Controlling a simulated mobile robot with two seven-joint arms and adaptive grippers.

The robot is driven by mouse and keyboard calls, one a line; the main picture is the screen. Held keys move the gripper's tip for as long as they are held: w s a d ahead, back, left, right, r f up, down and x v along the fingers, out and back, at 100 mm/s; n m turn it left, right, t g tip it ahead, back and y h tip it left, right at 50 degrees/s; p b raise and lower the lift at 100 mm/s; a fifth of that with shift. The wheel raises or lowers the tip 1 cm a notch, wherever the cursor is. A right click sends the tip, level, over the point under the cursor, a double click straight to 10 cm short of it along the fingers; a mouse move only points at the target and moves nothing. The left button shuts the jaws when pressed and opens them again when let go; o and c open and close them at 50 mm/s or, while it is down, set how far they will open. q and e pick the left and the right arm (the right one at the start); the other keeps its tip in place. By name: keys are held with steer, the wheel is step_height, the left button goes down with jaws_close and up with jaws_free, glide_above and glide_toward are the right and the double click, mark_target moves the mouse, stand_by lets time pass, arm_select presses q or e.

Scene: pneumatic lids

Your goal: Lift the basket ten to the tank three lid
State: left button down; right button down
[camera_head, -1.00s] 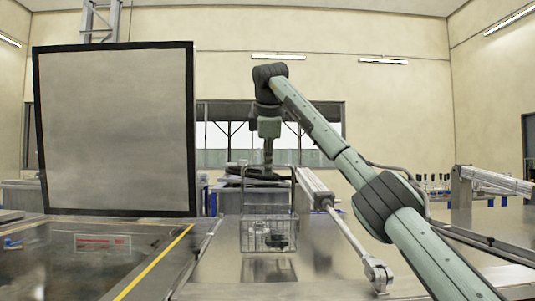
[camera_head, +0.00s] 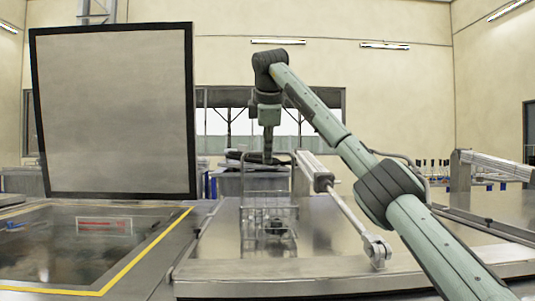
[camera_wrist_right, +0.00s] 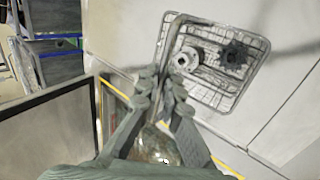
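A wire basket (camera_head: 268,210) with a tall handle hangs below my right gripper (camera_head: 267,158) in the head view, over a closed metal lid (camera_head: 345,240). I cannot tell whether its base touches the lid. In the right wrist view, the fingers of my right gripper (camera_wrist_right: 163,95) close on the handle. The basket (camera_wrist_right: 238,93) there holds a pale ring-shaped part and a dark toothed part. No number shows on the lids, so I cannot tell which is tank three's. My left gripper is out of view.
At left, a tank (camera_head: 170,225) with a yellow-edged opening stands under a raised black-framed lid (camera_head: 115,110). A lid cylinder (camera_head: 350,215) runs close to the right of the basket. Another cylinder (camera_head: 490,165) stands at far right. The closed lid's top is otherwise mostly clear.

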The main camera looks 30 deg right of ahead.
steer(key=shift+f+b, duration=0.45)
stand_by(0.4)
steer(key=c, duration=1.6)
jaws_free()
steer(key=shift+c, duration=0.2)
steer(key=v, duration=1.2)
